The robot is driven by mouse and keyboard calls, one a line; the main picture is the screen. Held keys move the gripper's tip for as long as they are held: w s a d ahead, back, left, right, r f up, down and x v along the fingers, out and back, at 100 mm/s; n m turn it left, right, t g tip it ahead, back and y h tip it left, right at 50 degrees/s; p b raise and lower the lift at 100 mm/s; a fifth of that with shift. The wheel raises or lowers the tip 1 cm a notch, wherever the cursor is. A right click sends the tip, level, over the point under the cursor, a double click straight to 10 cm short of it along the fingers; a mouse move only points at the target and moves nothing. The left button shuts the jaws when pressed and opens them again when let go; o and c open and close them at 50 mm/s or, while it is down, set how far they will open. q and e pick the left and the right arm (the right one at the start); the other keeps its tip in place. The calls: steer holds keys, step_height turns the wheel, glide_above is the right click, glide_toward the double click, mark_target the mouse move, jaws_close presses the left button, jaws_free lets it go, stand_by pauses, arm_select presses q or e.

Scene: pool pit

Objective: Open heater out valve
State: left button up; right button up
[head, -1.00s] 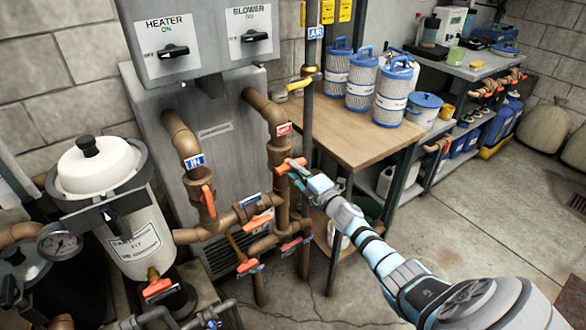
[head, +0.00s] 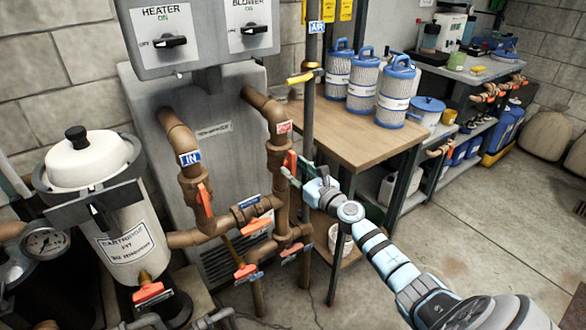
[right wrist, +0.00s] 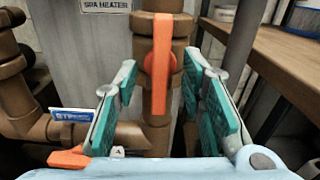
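The heater out valve sits on the brown right-hand heater pipe (head: 278,160), below a red label (head: 284,127). Its orange handle (right wrist: 162,65) stands upright in the right wrist view, in line with the pipe. In the head view the handle (head: 291,159) is small and partly covered by my right gripper (head: 293,172). In the right wrist view my right gripper (right wrist: 164,88) is open, with teal-padded fingers on either side of the handle and gaps between. Whether a finger touches it I cannot tell. My left gripper is not in view.
The heater box (head: 165,42) hangs above. The IN pipe's orange handle (head: 204,199) and lower orange handles (head: 254,227) are close by on the left. A dark vertical pipe (head: 309,120) and wooden table (head: 350,140) stand right of the valve. Open floor lies at the right.

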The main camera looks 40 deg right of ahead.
steer(key=s, duration=0.7)
stand_by(0.3)
steer(key=shift+m, duration=0.3)
